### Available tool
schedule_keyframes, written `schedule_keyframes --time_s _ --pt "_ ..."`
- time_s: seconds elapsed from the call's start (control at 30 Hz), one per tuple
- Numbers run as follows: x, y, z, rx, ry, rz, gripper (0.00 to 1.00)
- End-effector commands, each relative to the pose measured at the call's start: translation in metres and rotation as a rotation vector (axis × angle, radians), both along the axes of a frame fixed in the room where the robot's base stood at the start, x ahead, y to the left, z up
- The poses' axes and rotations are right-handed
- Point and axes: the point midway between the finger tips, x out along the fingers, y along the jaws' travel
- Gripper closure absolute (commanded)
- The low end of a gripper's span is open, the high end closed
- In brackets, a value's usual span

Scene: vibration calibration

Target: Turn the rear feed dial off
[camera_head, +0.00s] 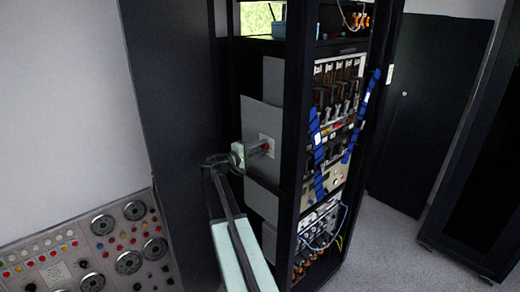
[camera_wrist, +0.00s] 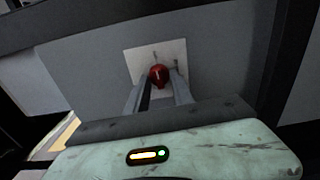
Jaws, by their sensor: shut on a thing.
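The feed dial (camera_wrist: 158,76) is a red knob with a pale pointer mark, set on a square white plate (camera_wrist: 176,52) in the wrist view. The plate sits on a grey panel (camera_wrist: 222,62). My gripper (camera_wrist: 159,82) has one finger on each side of the knob and is shut on it. The pointer mark looks near upright in the wrist view, but small plate markings are hard to read.
The open dark rack (camera_head: 292,110) holds several modules, blue straps (camera_head: 316,150) and loose cables (camera_head: 318,240) to the right of the dial. A dark door panel (camera_head: 170,100) stands close left of my arm. A gauge panel (camera_head: 100,245) is at lower left. Grey floor (camera_head: 390,250) is clear at right.

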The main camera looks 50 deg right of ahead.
Motion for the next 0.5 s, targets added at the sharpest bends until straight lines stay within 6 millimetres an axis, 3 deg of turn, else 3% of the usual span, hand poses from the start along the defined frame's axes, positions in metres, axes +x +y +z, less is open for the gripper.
schedule_keyframes --time_s 0.5 --pt "-0.0007 0.0 -0.0004 -0.003 -0.062 -0.002 1.0"
